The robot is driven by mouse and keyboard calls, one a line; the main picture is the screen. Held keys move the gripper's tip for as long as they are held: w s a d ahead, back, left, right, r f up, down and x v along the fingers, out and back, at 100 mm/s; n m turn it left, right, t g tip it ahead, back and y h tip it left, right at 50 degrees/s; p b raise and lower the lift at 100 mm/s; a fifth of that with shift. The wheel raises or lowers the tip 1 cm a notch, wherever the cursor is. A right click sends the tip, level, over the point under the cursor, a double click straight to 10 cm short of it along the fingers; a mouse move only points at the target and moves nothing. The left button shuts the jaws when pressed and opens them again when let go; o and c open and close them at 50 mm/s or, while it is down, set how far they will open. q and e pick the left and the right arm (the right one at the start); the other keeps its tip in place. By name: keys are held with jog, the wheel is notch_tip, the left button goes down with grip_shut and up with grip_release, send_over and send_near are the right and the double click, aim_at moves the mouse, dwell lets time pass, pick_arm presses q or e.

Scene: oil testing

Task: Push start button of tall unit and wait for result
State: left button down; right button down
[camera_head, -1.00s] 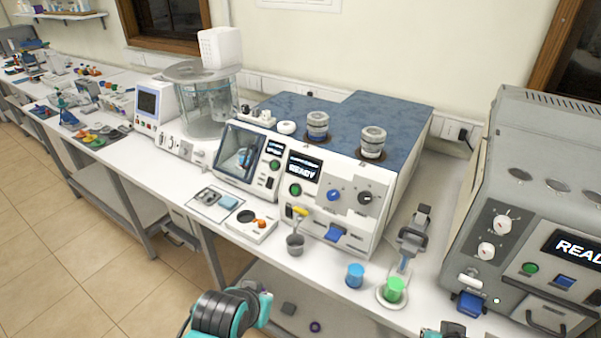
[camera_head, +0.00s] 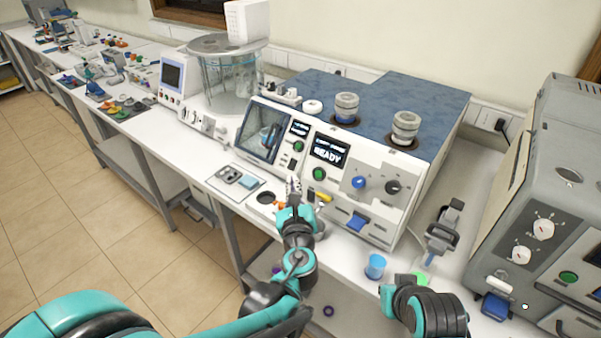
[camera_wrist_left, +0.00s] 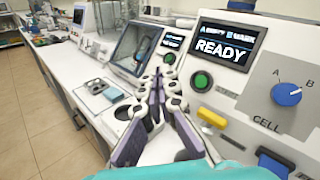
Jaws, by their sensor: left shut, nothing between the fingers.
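The tall white unit with a blue top stands mid-bench; its front panel (camera_head: 375,214) has a screen (camera_head: 327,151) reading READY. Its round green button (camera_head: 319,174) sits below the screen and also shows in the left wrist view (camera_wrist_left: 201,80). My left gripper (camera_head: 293,182) is shut and empty in front of the panel, lower left of the button. In the left wrist view its closed fingertips (camera_wrist_left: 158,78) are left of the button, with a visible gap. My right arm shows at the lower right, its gripper out of view.
A lower windowed section (camera_head: 262,131) with a small green button (camera_head: 297,146) adjoins on the left. A yellow handle (camera_wrist_left: 212,118) and blue knob (camera_wrist_left: 286,95) are near the button. A blue beaker (camera_head: 375,266) stands at the bench front. A grey machine (camera_head: 548,215) stands right.

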aim_at(315, 170)
pick_arm(q)
jog(key=shift+w+d+m, duration=0.1)
jog(key=shift+d+m, duration=0.2)
jog(key=shift+m, duration=0.2)
jog(key=shift+w+d+f+b, duration=0.6)
jog(key=shift+w+d, duration=0.15)
jog(key=shift+w, duration=0.35)
jog(key=shift+w+d+f+b, duration=0.6)
jog(key=shift+w+d, duration=0.2)
jog(key=shift+w, duration=0.25)
jog(key=shift+w+d+f+b, duration=0.6)
jog(key=shift+w+d, duration=0.15)
jog(key=shift+w, duration=0.35)
jog(key=shift+w+d+f, duration=0.15)
jog(key=shift+w+d, duration=0.1)
jog(key=shift+w, duration=0.05)
jog(key=shift+w+d+f+b, duration=0.2)
jog(key=shift+w+b, duration=0.1)
jog(key=shift+b, duration=0.1)
jog(key=shift+s+a+r, duration=0.35)
jog(key=shift+s+a, duration=0.1)
jog(key=shift+s, duration=0.15)
